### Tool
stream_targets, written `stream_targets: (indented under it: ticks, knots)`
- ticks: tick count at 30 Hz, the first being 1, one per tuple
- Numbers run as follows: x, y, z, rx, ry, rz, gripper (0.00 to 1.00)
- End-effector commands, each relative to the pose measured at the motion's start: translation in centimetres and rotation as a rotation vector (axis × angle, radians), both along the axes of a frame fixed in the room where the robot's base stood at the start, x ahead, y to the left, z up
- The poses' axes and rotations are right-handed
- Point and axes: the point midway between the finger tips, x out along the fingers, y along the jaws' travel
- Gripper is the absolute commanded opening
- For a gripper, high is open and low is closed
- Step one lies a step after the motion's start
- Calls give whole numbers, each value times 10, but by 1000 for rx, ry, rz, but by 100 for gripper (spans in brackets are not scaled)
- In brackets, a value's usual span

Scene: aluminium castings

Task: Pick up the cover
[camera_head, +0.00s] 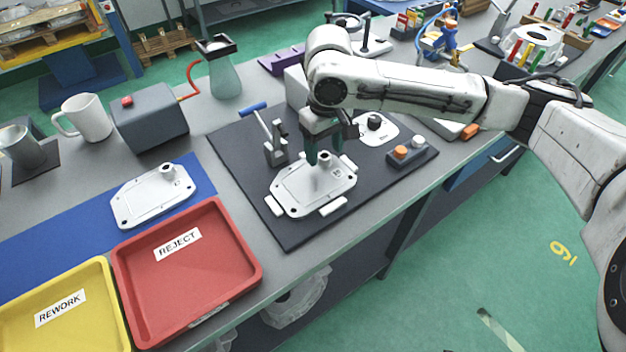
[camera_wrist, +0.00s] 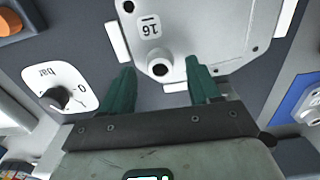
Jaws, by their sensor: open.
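A light-grey metal cover (camera_head: 298,192) lies flat on the dark mat, between white blocks at its edges. In the wrist view the cover (camera_wrist: 205,35) shows a "16" mark and a round hollow boss (camera_wrist: 159,63). My gripper (camera_head: 324,153) is over the cover's far end, pointing down. Its green fingers are open in the wrist view (camera_wrist: 160,68), one on each side of the boss, with gaps visible. I cannot tell how far the fingertips are above the cover. A second, similar cover (camera_head: 152,198) lies on the blue strip to the left.
A clamp with a blue handle (camera_head: 268,135) stands just left of my gripper. A button box (camera_head: 412,160) and a dial plate (camera_head: 376,130) are to the right. Red REJECT (camera_head: 250,268) and yellow REWORK (camera_head: 115,300) trays are at front left. A grey box (camera_head: 150,118) stands behind.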

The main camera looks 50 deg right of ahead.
Motion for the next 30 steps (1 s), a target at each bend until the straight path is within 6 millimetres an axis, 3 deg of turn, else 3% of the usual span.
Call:
stream_targets:
  ticks: [3,11,30]
  knots:
    - [0,0,-10,0,0,1,62]
    - [0,0,-12,0,-1,1,62]
    - [0,1,-12,0,-1,1,0]
